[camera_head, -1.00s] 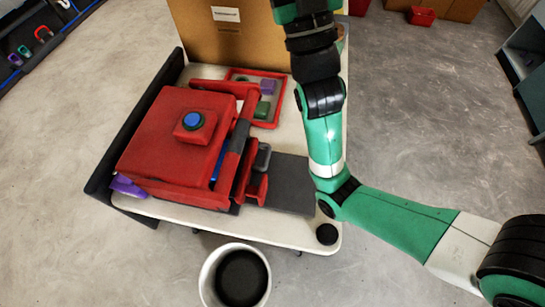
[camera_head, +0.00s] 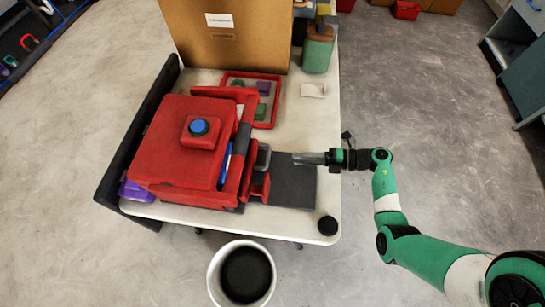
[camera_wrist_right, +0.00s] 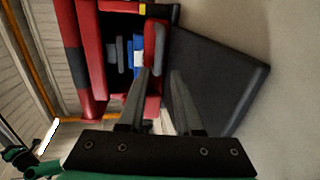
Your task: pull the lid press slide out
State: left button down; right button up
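The lid press (camera_head: 175,155) is a red box with a blue button (camera_head: 199,127) on top, on the left of the table. At its right side are a red frame and a low red handle-like part (camera_head: 260,187), which I take for the slide's front; it also shows in the right wrist view (camera_wrist_right: 156,40). My right gripper (camera_head: 298,158) points left at it over a dark flat plate (camera_head: 293,192), a short gap away. In the wrist view its two fingers (camera_wrist_right: 162,85) are apart with nothing between them. My left gripper is not in view.
A red tray (camera_head: 277,103) with small blocks lies behind the press. A cardboard box (camera_head: 226,45) and green container (camera_head: 317,52) stand at the back. A black disc (camera_head: 327,225) lies at the front right corner. A white bucket (camera_head: 217,290) stands in front.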

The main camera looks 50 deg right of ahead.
aim_at(272, 163)
jog(key=b+x, duration=0.2)
jog(key=x, duration=0.7)
jog(key=shift+s, duration=0.1)
jog(key=shift+w+a+b, duration=0.25)
jog(key=shift+w+b, duration=0.05)
jog(key=shift+w, duration=0.15)
grip_shut()
dwell(0.6)
